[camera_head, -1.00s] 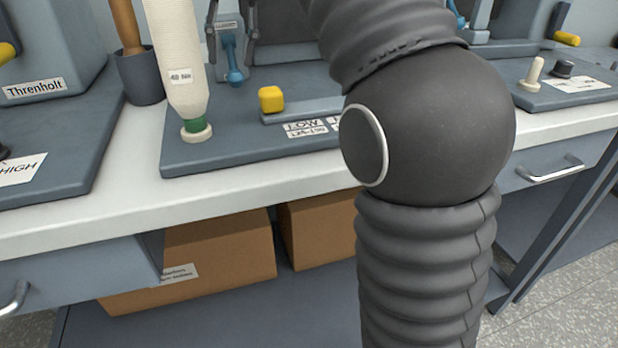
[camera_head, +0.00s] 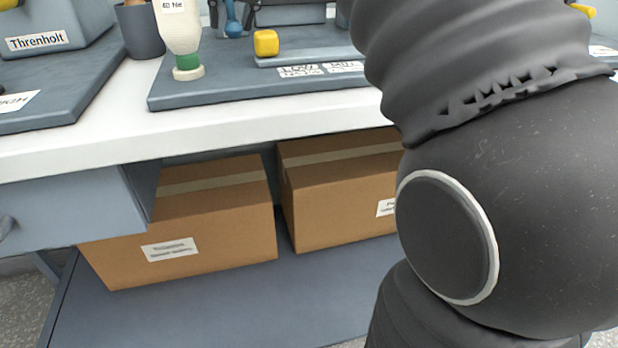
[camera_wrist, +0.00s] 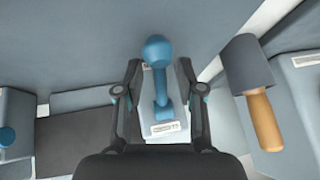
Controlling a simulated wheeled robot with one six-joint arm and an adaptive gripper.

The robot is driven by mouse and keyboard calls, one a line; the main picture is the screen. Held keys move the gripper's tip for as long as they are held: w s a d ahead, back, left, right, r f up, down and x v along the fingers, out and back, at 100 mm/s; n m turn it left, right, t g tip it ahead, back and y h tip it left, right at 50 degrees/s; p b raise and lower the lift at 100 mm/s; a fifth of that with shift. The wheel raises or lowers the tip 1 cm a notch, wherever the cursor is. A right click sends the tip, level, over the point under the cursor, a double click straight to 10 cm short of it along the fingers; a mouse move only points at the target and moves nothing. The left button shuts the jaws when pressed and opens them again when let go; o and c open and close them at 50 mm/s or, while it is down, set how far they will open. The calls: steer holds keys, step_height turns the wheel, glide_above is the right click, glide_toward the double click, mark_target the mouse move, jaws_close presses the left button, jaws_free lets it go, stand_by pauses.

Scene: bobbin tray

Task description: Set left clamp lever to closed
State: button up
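The left clamp lever (camera_wrist: 160,85) is a blue bar with a round knob, on a pale base with a small label. In the wrist view it lies between the two fingers of my gripper (camera_wrist: 159,68), which are apart on either side of it, with visible gaps. In the head view the lever (camera_head: 232,20) shows at the top edge, partly cut off, with dark finger parts beside it. A second blue lever (camera_wrist: 7,137) shows at the left edge of the wrist view.
Cardboard boxes (camera_head: 200,225) lie on the shelf below. My arm hides the right side.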

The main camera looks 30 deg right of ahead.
steer(key=shift+w+f+t+b, duration=0.2)
steer(key=shift+f+t+b, duration=0.6)
steer(key=shift+b, duration=1.8)
steer(key=shift+r+t+b, duration=0.2)
steer(key=shift+t+b, duration=0.1)
steer(key=shift+b, duration=0.2)
